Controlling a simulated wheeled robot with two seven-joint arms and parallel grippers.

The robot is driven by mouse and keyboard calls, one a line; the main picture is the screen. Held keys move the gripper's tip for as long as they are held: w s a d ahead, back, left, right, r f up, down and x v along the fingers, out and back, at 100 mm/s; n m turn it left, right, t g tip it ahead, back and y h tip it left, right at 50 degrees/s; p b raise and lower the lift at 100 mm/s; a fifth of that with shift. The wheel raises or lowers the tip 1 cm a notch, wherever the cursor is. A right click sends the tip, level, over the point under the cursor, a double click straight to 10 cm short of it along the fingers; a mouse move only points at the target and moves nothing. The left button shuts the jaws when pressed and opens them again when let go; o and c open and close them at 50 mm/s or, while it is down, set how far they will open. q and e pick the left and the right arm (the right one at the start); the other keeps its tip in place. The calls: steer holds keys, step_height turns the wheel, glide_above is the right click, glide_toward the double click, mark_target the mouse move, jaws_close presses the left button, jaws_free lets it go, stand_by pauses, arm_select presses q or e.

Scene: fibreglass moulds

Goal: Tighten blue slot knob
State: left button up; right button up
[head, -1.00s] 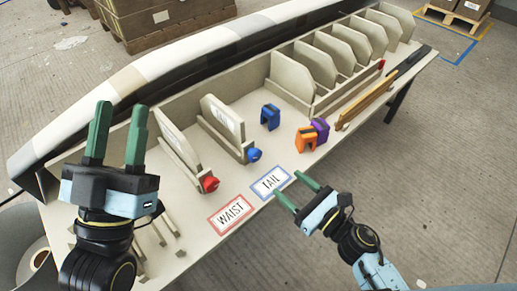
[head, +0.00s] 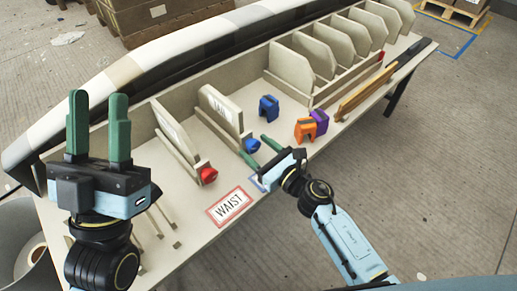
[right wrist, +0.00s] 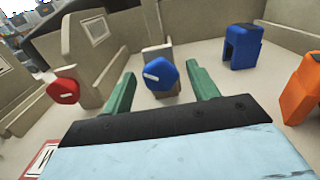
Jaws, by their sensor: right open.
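The blue slot knob (head: 251,146) sits at the front end of the slot that holds an upright panel (head: 221,108). In the right wrist view the blue knob (right wrist: 161,74) has a white mark on its face and lies between my right fingers, a little beyond their tips. My right gripper (head: 258,150) is open and empty, pointing at the knob; it also shows in the right wrist view (right wrist: 162,82). I see no contact with the knob. My left gripper (head: 98,125) is raised over the table's left end, fingers upright and apart, empty.
A red knob (head: 208,175) is on the slot to the left. A blue clamp (head: 269,108), an orange clamp (head: 305,130) and a purple clamp (head: 320,121) stand to the right. The WAIST card (head: 230,207) lies at the front edge. A rack of panels (head: 316,62) stands further right.

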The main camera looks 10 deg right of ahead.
steer(key=c, duration=1)
steer(key=m+p, duration=0.1)
steer(key=m, duration=0.4)
steer(key=shift+m, duration=0.7)
arm_select(q)
steer(key=shift+w+d+f+g+y+p, duration=0.15)
steer(key=shift+w+f+g, duration=0.1)
steer(key=shift+w+g, duration=0.3)
steer(key=shift+w+d+f+g+y+p, duration=0.1)
steer(key=shift+w+f+g+y+p, duration=0.1)
steer(key=shift+w+g, duration=0.3)
arm_select(e)
steer(key=shift+m, duration=0.4)
arm_select(q)
steer(key=shift+f, duration=0.1)
steer(key=shift+s, duration=0.1)
arm_select(e)
steer(key=o, duration=1)
